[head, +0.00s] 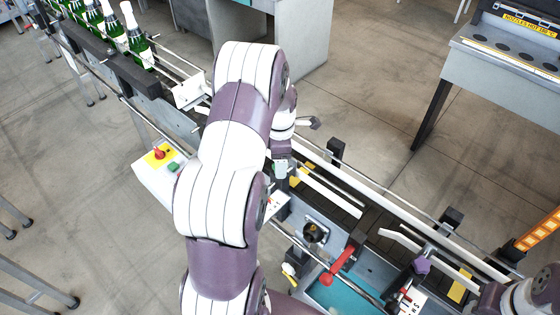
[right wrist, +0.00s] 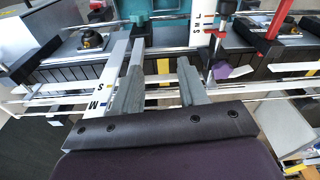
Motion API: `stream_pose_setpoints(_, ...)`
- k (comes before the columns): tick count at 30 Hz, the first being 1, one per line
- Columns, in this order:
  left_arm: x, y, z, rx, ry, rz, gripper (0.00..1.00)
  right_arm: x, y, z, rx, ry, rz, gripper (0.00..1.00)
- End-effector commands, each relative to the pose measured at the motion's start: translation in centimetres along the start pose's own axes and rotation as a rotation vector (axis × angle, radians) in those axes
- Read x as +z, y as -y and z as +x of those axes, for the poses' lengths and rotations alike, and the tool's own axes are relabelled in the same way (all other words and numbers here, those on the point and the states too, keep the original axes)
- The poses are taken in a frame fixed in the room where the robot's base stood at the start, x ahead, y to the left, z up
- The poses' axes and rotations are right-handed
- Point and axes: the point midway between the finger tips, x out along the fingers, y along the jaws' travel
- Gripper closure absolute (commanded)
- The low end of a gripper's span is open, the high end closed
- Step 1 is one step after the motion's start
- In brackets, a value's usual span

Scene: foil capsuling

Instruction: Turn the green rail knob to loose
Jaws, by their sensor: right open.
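A small green patch (head: 279,171), perhaps the green rail knob, shows just below my left gripper (head: 281,160) in the head view. My left arm hides most of that spot, and I cannot tell whether the fingers touch it or are closed. My right gripper (right wrist: 160,62) is open and empty over the conveyor rails in the right wrist view, its two grey fingers apart. A purple knob (head: 421,265) stands on the near side of the conveyor in the head view; it also shows in the right wrist view (right wrist: 222,70), right of the fingers.
Green bottles (head: 137,38) stand in a line at the upper left. A control box (head: 157,184) has a red knob and a green button. A red-handled clamp (head: 343,262) sits by the rail. A grey bench (head: 500,55) stands at the upper right, with open floor before it.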

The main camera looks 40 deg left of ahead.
Motion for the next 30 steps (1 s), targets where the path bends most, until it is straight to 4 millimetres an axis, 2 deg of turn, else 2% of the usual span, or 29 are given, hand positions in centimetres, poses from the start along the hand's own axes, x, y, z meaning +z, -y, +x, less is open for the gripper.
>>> stream_pose_setpoints(2, 0.0, -0.1, -1.2, 0.007, 0.002, 0.000, 0.32, 0.1, 0.0, 0.9, 0.000, 0.000, 0.000, 0.57)
stream_pose_setpoints(8, -0.1, -0.1, -6.7, 0.007, 0.002, -0.001, 0.32, 0.3, 0.0, 2.6, 0.000, 0.000, 0.000, 0.57)
stream_pose_setpoints(9, -0.1, -0.1, -8.3, 0.005, 0.002, -0.001, 0.32, 0.2, 0.0, 1.9, 0.000, 0.001, 0.000, 0.57)
stream_pose_setpoints(11, -0.1, 0.0, -9.6, 0.004, 0.001, -0.001, 0.32, 0.2, 0.0, 1.6, 0.000, 0.000, 0.000, 0.57)
stream_pose_setpoints(12, -0.1, 0.0, -10.9, 0.002, 0.001, -0.001, 0.32, 0.1, 0.0, 0.5, 0.000, 0.001, 0.000, 0.57)
stream_pose_setpoints(13, -0.1, 0.0, -11.3, 0.000, 0.001, -0.001, 0.32, 0.0, 0.0, 0.0, 0.000, 0.000, 0.000, 0.57)
stream_pose_setpoints(17, -0.1, 0.0, -12.0, 0.000, 0.001, -0.001, 0.32, -0.1, 0.0, -0.5, 0.000, 0.000, 0.000, 0.57)
stream_pose_setpoints(30, -0.1, 0.0, -11.8, 0.001, 0.001, -0.001, 0.32, 0.0, 0.0, -0.3, 0.000, 0.000, 0.000, 0.57)
